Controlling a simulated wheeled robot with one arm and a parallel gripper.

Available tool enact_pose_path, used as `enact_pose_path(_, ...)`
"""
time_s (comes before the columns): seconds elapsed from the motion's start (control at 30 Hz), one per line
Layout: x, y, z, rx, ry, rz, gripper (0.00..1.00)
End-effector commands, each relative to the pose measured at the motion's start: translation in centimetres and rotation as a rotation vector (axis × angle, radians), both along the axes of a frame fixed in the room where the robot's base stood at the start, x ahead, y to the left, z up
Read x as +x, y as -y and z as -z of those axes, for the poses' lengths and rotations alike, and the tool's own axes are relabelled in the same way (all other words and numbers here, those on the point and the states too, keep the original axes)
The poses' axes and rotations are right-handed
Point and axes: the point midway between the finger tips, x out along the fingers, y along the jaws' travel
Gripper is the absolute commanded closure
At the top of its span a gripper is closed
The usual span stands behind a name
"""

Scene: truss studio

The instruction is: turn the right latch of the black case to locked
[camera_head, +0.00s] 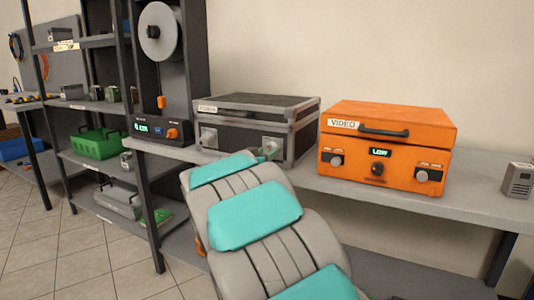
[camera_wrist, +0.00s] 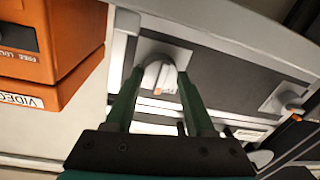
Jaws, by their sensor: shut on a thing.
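The black case (camera_head: 258,103) with grey metal edges stands on the shelf, a label at its upper left. Its right latch (camera_head: 272,143) is partly hidden by my arm in the head view. In the wrist view this right latch (camera_wrist: 158,72) is a light grey rounded knob on a square plate, with a small orange mark. My gripper (camera_wrist: 160,73) has its two green fingers on either side of the knob, shut on it. In the head view only a bit of my gripper (camera_head: 264,154) shows. The left latch (camera_head: 208,137) is free; it also shows in the wrist view (camera_wrist: 287,97).
An orange video case (camera_head: 390,140) stands close to the right of the black case. A dark unit with a spool and green display (camera_head: 162,130) stands to the left. A small grey box (camera_head: 518,181) sits at the far right. The shelf (camera_head: 420,205) front is bare.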

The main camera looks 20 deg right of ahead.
Motion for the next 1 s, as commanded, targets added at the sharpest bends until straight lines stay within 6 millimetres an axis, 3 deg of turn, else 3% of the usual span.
enact_pose_path(0.37, 0.03, -0.14, 0.31, 0.099, 0.122, -0.003, 1.0)
enact_pose_path(1.0, 0.02, -0.13, 0.64, 0.465, 0.592, -0.002, 1.0)
